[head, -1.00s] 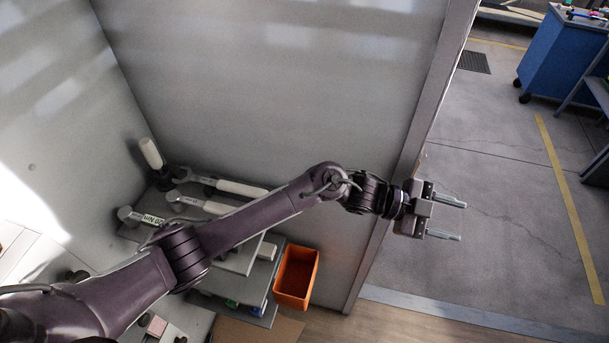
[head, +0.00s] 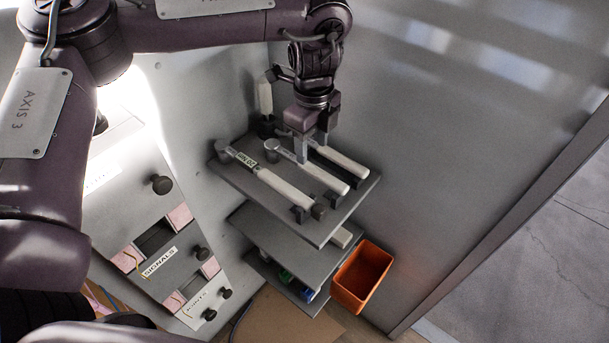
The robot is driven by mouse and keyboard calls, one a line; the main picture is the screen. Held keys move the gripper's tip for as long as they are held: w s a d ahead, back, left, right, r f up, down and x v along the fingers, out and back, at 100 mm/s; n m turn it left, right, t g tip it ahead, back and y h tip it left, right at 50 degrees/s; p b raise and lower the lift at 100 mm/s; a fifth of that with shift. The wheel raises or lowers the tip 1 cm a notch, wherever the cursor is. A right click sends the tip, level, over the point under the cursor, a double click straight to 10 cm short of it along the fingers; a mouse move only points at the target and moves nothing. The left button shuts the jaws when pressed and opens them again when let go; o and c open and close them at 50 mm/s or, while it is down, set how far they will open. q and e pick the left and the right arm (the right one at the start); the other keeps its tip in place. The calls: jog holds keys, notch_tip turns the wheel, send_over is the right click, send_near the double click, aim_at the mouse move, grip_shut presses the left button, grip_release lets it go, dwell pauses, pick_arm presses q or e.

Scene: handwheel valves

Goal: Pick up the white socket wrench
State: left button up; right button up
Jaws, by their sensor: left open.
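Several wrenches with white handles lie side by side on the top shelf (head: 325,232). The front one (head: 285,188) carries a label reading 20 Nm, the middle one (head: 322,178) has a round grey head, and the back one (head: 345,162) lies nearest the wall. I cannot tell which is the white socket wrench. My left gripper (head: 312,153) is open and points down over the wrenches. Its fingertips are close to the middle and back wrenches, and contact cannot be judged. It hides part of the back wrench. My right gripper is not in view.
A white upright handle (head: 265,97) stands in the back corner. Lower shelves (head: 290,250) hold small items. An orange bin (head: 362,275) stands at their right. A drawer cabinet (head: 150,225) with dark knobs is at the left. Grey walls close the back.

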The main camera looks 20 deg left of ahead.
aim_at(313, 168)
pick_arm(q)
jog(key=shift+a+f, duration=0.1)
jog(key=shift+f, duration=0.4)
jog(key=f+p, duration=0.1)
jog(key=f, duration=0.3)
jog(key=f+p, duration=0.1)
jog(key=f, duration=0.1)
jog(key=shift+s+d+p, duration=0.25)
jog(key=shift+s+p, duration=0.1)
jog(key=shift+w+f, duration=0.1)
jog(key=shift+f, duration=0.2)
jog(key=shift+r, duration=0.1)
grip_shut()
